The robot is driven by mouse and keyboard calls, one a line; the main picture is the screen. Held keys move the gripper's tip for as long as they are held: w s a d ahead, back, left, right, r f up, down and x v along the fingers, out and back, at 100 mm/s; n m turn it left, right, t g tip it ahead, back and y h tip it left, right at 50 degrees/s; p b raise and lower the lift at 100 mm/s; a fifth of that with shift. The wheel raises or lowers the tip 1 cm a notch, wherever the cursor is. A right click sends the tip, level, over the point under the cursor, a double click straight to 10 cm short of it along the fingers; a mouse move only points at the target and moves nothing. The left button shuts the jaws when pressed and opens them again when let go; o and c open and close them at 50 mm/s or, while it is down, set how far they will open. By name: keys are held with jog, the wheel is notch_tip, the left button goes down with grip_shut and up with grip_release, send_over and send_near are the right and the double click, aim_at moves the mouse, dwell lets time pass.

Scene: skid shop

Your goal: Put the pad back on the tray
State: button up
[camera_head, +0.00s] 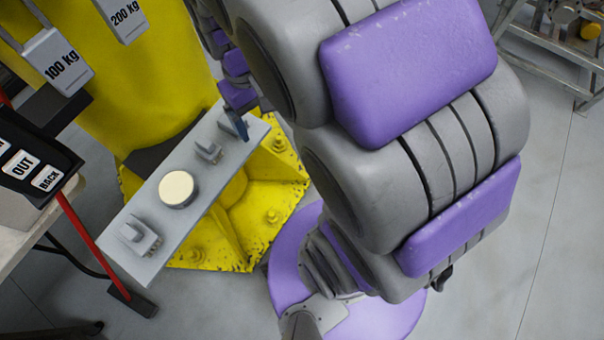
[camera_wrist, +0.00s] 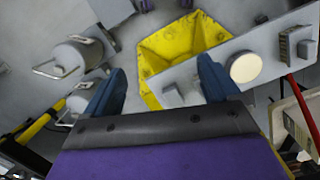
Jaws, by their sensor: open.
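A grey flat tray (camera_head: 145,215) slants across in front of the yellow column. A round cream disc (camera_head: 177,188), which looks like the pad, lies near its middle, with small grey blocks on either side. In the wrist view, the disc (camera_wrist: 245,67) shows just right of my right finger. My gripper (camera_wrist: 162,65) is open with its dark blue fingers apart and nothing held between them. The tray's end (camera_wrist: 160,82) and a grey block appear between and beyond the fingers. In the head view, one blue finger shows above the tray's upper right end; the other is hidden.
A yellow column base (camera_head: 270,205) with bolts stands under the tray. Weights marked 100 kg (camera_head: 60,65) and 200 kg (camera_head: 122,15) hang at upper left. A table with black labelled boxes (camera_head: 35,165) and a red bar (camera_head: 85,235) are at left.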

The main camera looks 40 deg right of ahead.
jog(key=s+a, duration=0.1)
jog(key=s, duration=1.4)
jog(key=shift+s+a+r+m, duration=0.15)
jog(key=shift+s+r+m, duration=0.05)
jog(key=shift+s+m, duration=0.2)
